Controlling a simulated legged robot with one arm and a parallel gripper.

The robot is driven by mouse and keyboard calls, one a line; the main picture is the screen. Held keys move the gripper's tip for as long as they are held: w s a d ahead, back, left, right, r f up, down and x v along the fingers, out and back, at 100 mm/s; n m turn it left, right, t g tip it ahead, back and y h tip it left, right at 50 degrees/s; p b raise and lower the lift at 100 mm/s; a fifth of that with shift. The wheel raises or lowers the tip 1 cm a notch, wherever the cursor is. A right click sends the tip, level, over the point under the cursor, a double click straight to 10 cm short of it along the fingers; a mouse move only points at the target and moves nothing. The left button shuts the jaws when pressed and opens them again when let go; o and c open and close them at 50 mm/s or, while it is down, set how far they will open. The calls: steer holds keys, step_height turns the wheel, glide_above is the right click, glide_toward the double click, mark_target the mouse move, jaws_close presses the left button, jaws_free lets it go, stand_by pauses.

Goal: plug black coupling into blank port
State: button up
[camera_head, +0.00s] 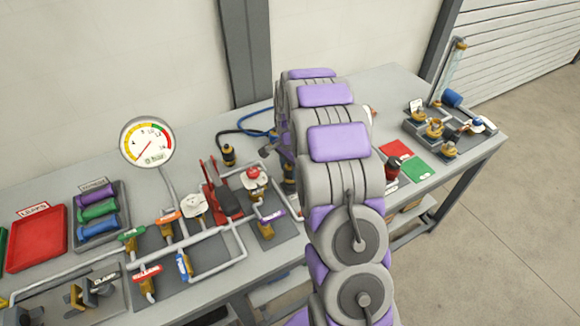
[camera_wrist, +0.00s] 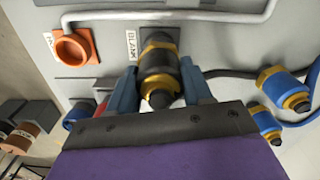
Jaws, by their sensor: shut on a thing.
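In the wrist view my gripper (camera_wrist: 160,92) is shut on the black coupling (camera_wrist: 157,63), with one blue-grey finger on each side. The coupling is black with brass-yellow bands and points toward a panel. A label reading BLANK (camera_wrist: 131,45) is just left of it. The blank port (camera_wrist: 172,33) shows only as a dark part behind the coupling, which hides most of it. I cannot tell whether the coupling is seated in it or just in front of it.
An orange port (camera_wrist: 72,47) is left of the BLANK label. A blue coupling (camera_wrist: 284,86) and a second one (camera_wrist: 264,121) are at the right. A black hose (camera_wrist: 232,74) runs right. The bench also carries valves, a gauge (camera_head: 148,142) and a red tray (camera_head: 37,238).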

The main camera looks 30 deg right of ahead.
steer(key=shift+f, duration=1.2)
steer(key=o, duration=1.3)
steer(key=shift+c, duration=0.2)
steer(key=shift+r, duration=0.15)
step_height(320, 180, up, 17)
steer(key=p, duration=0.3)
